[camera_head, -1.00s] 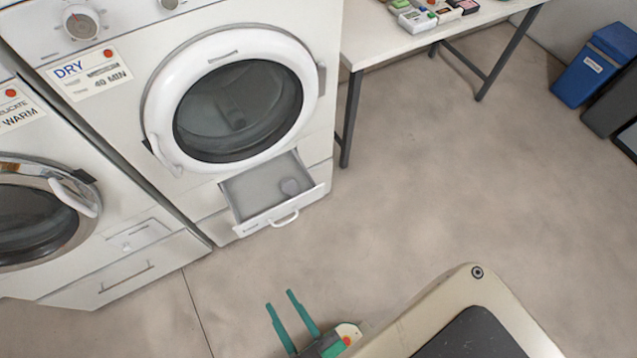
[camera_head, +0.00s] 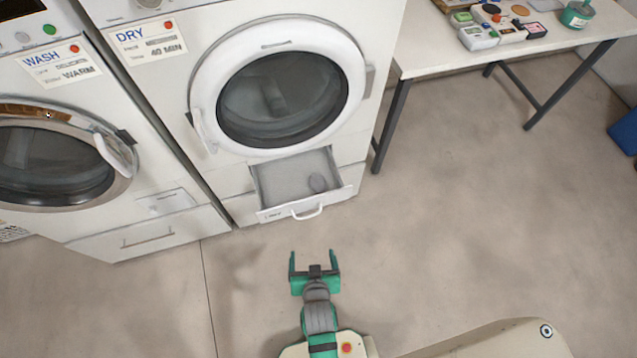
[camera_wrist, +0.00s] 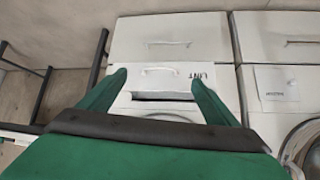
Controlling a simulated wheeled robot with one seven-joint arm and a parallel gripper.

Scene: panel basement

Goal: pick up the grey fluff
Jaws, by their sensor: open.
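The grey fluff (camera_head: 317,183) is a small grey lump lying inside the open drawer (camera_head: 262,188) below the dryer, towards the drawer's right side. My gripper (camera_head: 314,254) is open and empty, out in front of the drawer and apart from it. In the wrist view my gripper's green fingers (camera_wrist: 155,85) are spread, with the drawer front (camera_wrist: 160,78), its handle and "LINT" label between and beyond them. The wrist view appears upside down. The fluff does not show there.
The dryer (camera_head: 280,100) has its round door shut above the drawer. The washer (camera_head: 60,165) stands at left. A white table (camera_head: 430,50) with several small items is at right, its dark legs near the dryer. The floor (camera_head: 450,210) between is clear.

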